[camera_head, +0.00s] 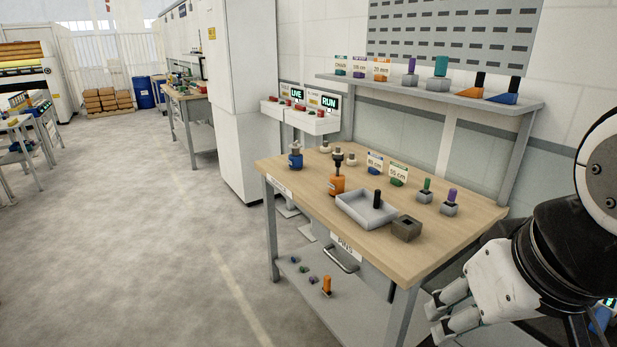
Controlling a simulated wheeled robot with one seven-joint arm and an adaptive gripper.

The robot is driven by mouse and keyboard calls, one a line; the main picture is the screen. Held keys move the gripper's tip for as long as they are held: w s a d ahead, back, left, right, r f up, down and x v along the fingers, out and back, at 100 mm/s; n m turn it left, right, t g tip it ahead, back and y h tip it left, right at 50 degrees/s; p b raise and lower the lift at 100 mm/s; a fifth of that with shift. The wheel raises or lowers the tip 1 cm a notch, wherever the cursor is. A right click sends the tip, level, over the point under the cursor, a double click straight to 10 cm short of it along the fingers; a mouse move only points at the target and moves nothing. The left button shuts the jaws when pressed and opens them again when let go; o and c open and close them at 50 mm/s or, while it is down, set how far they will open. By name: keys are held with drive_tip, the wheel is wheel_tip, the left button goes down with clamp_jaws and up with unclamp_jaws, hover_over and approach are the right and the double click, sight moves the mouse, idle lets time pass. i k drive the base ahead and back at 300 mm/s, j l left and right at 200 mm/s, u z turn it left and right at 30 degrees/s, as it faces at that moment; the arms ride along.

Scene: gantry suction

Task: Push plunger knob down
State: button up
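An orange plunger-like device (337,184) stands upright on the wooden workbench (440,240), left of the grey tray. A dark knob (338,156) sits on a thin stem above its orange body, with a visible stretch of stem between them. A blue device (295,160) with a rounded top stands to its left; I cannot tell for certain which of the two is the plunger. My gripper (436,319) is at the lower right, in front of the bench's right end, well away from both. Its two fingers are apart with nothing between them.
A light grey tray (352,209) with a black peg and a dark hollow block (406,229) stand near the bench's front edge. Green and purple pegs in grey blocks and two cm-labelled cards stand behind. A raised shelf (400,92) spans the back. Open floor lies left.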

sight(337, 158)
drive_tip(key=i+j+z, duration=0.25)
drive_tip(key=i+j, duration=1.6)
drive_tip(key=i, duration=0.15)
